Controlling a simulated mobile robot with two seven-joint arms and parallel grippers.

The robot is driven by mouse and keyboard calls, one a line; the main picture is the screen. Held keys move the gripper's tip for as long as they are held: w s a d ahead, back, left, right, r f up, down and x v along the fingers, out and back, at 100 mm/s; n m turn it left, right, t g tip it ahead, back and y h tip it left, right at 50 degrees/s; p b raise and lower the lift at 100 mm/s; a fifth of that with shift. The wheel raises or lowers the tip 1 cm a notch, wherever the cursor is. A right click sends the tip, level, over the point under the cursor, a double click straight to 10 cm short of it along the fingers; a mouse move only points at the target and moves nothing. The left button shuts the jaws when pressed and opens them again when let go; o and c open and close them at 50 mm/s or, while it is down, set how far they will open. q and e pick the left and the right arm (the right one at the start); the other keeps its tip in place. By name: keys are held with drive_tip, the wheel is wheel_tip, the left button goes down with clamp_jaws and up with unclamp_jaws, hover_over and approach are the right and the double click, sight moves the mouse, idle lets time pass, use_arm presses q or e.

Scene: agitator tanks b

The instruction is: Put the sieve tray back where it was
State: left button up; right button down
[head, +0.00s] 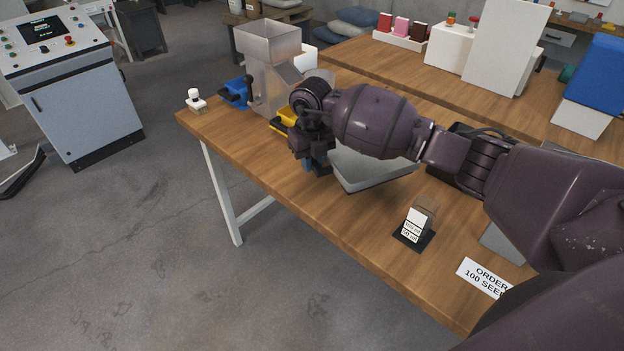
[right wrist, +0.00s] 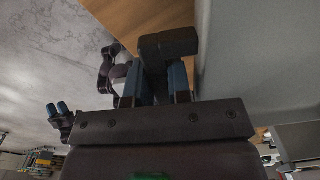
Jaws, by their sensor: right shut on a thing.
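The sieve tray (head: 375,177) is a light grey, shallow tray over the middle of the wooden table, partly hidden behind my right arm in the head view. Its grey side fills the right part of the right wrist view (right wrist: 262,65). My right gripper (head: 317,165) is at the tray's left end, pointing down. In the right wrist view its blue-padded fingers (right wrist: 165,82) are shut on a dark block-like part beside that grey side. I cannot tell whether the tray touches the table. What looks like my left gripper (right wrist: 58,110) shows small in the right wrist view; its opening is unclear.
A metal hopper machine (head: 266,70) with a blue part (head: 236,92) stands at the table's far left end, near a small white-topped item (head: 196,101). A small labelled stand (head: 415,225) and an order sign (head: 483,277) are in front. Bare wood (head: 340,215) lies between.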

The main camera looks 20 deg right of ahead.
sight(312, 190)
wheel_tip(312, 190, down, 6)
drive_tip(key=shift+f+b, duration=0.1)
drive_tip(key=shift+b, duration=0.2)
idle(0.3)
drive_tip(key=c, duration=1.1)
unclamp_jaws()
drive_tip(key=shift+o, duration=0.2)
